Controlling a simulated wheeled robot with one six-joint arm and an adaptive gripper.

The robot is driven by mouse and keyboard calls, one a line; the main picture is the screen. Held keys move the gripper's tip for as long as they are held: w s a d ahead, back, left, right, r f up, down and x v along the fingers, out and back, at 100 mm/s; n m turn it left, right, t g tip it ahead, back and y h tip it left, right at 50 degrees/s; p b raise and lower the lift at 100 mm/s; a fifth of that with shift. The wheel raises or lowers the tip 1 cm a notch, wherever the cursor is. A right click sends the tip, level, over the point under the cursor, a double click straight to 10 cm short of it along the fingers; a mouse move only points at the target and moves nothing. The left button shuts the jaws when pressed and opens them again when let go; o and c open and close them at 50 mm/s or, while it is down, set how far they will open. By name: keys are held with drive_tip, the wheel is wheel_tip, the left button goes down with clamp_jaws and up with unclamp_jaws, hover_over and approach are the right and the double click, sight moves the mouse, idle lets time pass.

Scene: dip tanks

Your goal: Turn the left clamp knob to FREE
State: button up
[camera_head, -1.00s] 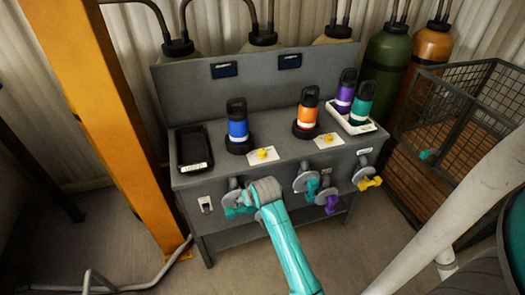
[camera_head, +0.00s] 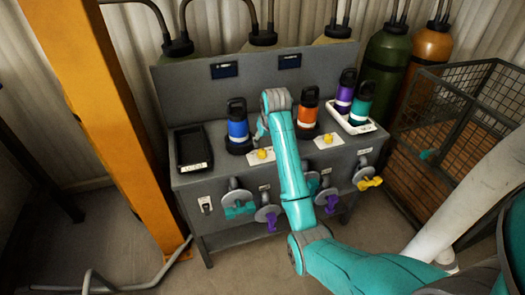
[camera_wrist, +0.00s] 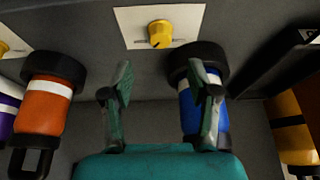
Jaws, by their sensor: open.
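The left clamp knob (camera_head: 262,154) is a small yellow knob on a white plate (camera_head: 252,159) on the bench top, in front of the blue bottle (camera_head: 238,127). In the wrist view the knob (camera_wrist: 160,33) is at the top centre, with a dark pointer mark; the plate's lettering is too small to read. My gripper (camera_wrist: 163,82) is open and empty, its fingers apart below the knob in that picture and not touching it. The right finger overlaps the blue bottle (camera_wrist: 205,108) in view; I cannot tell whether they touch. In the head view my arm partly hides the gripper.
A second yellow knob (camera_head: 328,138) sits by the orange bottle (camera_head: 307,115). Purple and teal bottles stand in a white tray (camera_head: 369,127) at the right. A black tray (camera_head: 182,166) is at the left. Several valve handles, one teal (camera_head: 240,210), stick out from the bench front.

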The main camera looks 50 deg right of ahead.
sight(262, 151)
drive_tip(key=x, duration=0.8)
drive_tip(key=shift+f, duration=0.25)
clamp_jaws()
